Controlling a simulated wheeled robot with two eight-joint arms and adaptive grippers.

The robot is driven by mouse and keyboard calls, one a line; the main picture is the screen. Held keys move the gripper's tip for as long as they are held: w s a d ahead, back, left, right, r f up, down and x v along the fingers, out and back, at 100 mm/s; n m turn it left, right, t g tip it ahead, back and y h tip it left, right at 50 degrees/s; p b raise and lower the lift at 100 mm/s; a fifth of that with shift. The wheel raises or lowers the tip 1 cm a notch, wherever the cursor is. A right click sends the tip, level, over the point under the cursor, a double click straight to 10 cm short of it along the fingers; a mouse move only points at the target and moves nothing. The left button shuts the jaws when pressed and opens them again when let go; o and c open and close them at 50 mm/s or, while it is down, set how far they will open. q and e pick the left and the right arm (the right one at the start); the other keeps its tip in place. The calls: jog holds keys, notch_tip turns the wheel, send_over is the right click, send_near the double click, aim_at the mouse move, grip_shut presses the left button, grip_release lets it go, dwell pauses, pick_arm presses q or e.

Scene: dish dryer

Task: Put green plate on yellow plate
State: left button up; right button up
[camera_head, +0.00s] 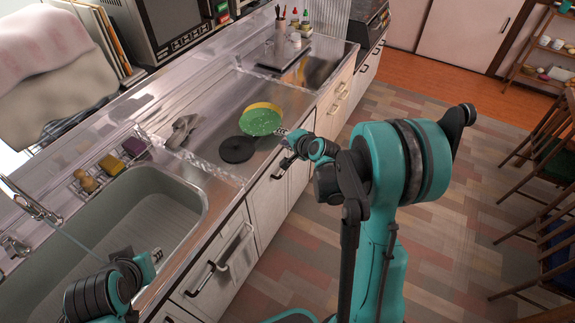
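The green plate (261,122) is at the middle of the counter in the head view. It overlaps the front of the yellow plate (264,105), whose far rim shows behind it. I cannot tell whether the green plate rests fully on the yellow one. My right gripper (283,133) is at the green plate's right edge, with a fingertip touching or almost touching the rim. Its fingers are too small to tell whether they are shut on it. My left gripper (156,256) is low at the left, over the sink's front edge and away from the plates; its finger state is unclear.
A black round disc (237,149) lies in front of the plates. A grey sink (120,205) is on the left, with sponges (110,164) behind it. A tray with bottles (285,55) stands at the back. Cabinet handles stick out along the counter front.

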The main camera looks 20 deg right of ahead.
jog(key=s+a+r+n+g, duration=0.1)
jog(key=s+a+r+n, duration=0.2)
jog(key=s, duration=0.3)
jog(key=s+a+r+n+g, duration=0.1)
jog(key=s+a+r+n, duration=0.2)
jog(key=s, duration=0.4)
jog(key=s+a+r+n+g, duration=0.1)
jog(key=s+a+r+n, duration=0.1)
jog(key=s+a+n, duration=0.3)
jog(key=s+d+f+n+g+h, duration=0.1)
jog(key=s+d+n, duration=0.1)
jog(key=s, duration=0.9)
jog(key=shift+d+f+n+g+h, duration=0.2)
jog(key=shift+n+g+h, duration=0.1)
jog(key=shift+n+h, duration=0.15)
